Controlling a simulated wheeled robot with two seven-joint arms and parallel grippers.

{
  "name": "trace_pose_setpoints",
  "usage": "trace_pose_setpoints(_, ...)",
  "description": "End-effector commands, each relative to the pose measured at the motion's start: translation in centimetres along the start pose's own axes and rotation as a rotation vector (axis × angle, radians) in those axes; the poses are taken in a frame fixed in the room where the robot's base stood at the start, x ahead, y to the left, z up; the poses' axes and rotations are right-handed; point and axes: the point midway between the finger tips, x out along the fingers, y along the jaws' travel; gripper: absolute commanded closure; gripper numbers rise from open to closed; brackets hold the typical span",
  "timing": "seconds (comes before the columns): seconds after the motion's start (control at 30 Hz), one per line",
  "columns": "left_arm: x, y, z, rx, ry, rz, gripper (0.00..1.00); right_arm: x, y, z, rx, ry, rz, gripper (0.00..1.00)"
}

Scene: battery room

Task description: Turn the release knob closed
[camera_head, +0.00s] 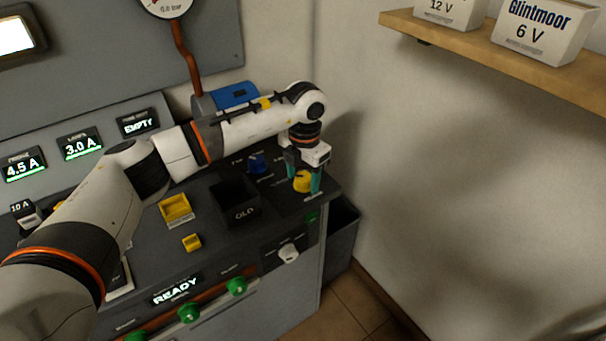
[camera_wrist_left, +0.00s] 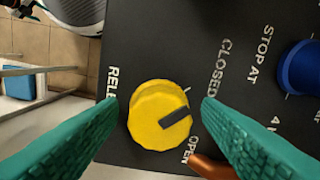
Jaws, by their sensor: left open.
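The yellow release knob (camera_head: 303,181) sits on the dark panel top near its right corner. In the left wrist view the knob (camera_wrist_left: 148,112) has a dark pointer bar on its right side, lying between the printed words CLOSED (camera_wrist_left: 215,68) and OPEN (camera_wrist_left: 190,151), closer to OPEN. My left gripper (camera_head: 304,178) points down over the knob. Its teal fingers are open, one on either side of the knob, with small gaps showing in the left wrist view (camera_wrist_left: 163,103). My right gripper is not in view.
A blue knob (camera_head: 257,163) stands beside the release knob. A black box marked OLD (camera_head: 237,216) and yellow trays (camera_head: 176,212) lie left of it. A grey bin (camera_head: 341,228) stands at the panel's right. A wooden shelf (camera_head: 470,45) holds battery boxes.

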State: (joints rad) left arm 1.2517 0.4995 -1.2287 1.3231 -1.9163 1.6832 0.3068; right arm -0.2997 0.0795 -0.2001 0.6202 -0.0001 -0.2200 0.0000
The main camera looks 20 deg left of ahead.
Motion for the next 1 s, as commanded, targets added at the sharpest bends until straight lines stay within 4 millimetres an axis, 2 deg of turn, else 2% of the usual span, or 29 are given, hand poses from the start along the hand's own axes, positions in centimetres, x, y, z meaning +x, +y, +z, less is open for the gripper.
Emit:
trace_pose_setpoints(0.13, -0.5, 0.0, -0.1, 0.001, 0.002, 0.0, 0.41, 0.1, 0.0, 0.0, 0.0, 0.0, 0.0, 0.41)
trace_pose_setpoints(0.23, -1.8, 0.0, -0.1, 0.001, 0.003, 0.0, 0.41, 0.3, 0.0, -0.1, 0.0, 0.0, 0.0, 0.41)
trace_pose_setpoints(0.5, -7.5, 0.0, -0.1, 0.001, 0.004, -0.001, 0.41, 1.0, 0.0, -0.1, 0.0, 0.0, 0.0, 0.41)
trace_pose_setpoints(0.7, -10.7, 0.0, -0.1, 0.0, 0.002, -0.001, 0.41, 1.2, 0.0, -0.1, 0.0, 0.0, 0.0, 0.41)
trace_pose_setpoints(0.83, -11.7, 0.0, 0.0, 0.0, 0.0, 0.0, 0.41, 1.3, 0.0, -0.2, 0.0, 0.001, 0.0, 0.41)
trace_pose_setpoints(1.0, -12.0, 0.0, 0.0, 0.0, -0.001, 0.0, 0.41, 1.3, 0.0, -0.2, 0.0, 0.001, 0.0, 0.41)
